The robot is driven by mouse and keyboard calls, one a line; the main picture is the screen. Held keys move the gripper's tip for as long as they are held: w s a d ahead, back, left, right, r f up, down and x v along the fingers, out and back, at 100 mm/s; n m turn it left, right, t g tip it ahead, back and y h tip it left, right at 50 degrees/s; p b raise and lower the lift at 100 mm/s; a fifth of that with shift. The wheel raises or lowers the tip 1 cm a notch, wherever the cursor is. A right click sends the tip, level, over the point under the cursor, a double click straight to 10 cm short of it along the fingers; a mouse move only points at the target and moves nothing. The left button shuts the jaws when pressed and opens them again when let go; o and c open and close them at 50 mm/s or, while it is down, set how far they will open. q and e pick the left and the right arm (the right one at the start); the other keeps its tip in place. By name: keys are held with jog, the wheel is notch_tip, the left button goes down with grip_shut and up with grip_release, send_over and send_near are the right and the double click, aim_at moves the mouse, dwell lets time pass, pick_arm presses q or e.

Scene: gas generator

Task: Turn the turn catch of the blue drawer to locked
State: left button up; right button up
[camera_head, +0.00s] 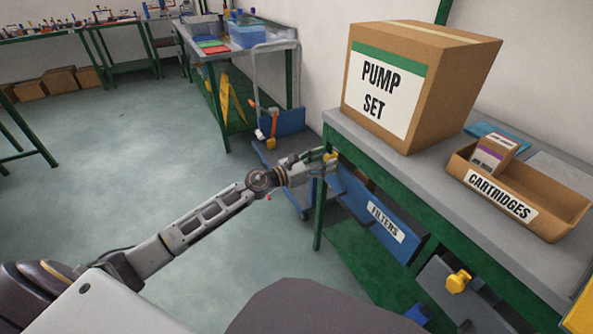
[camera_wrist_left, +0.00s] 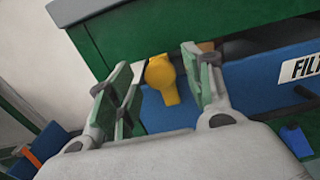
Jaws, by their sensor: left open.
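The blue drawer (camera_head: 352,196) is under the bench and carries a FILTERS label. Its blue front also shows in the left wrist view (camera_wrist_left: 258,78). The yellow turn catch (camera_wrist_left: 161,79) is at the left end of the drawer, just below the green bench rail, with its handle pointing down and slightly right. In the head view the catch is mostly hidden by my gripper. My left gripper (camera_head: 328,161) is open at the drawer's left end. In the left wrist view its fingers (camera_wrist_left: 157,68) stand on either side of the catch, with gaps visible. My right gripper is out of view.
A green bench leg (camera_head: 319,215) stands left of the drawer. A grey drawer with another yellow catch (camera_head: 457,281) is to the right. A PUMP SET box (camera_head: 425,85) and a CARTRIDGES bin (camera_head: 545,220) stand on the bench. A trolley (camera_head: 284,122) stands beyond; the floor at left is clear.

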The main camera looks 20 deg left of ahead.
pick_arm(q)
jog(key=v, duration=1)
dwell(0.7)
dwell(0.6)
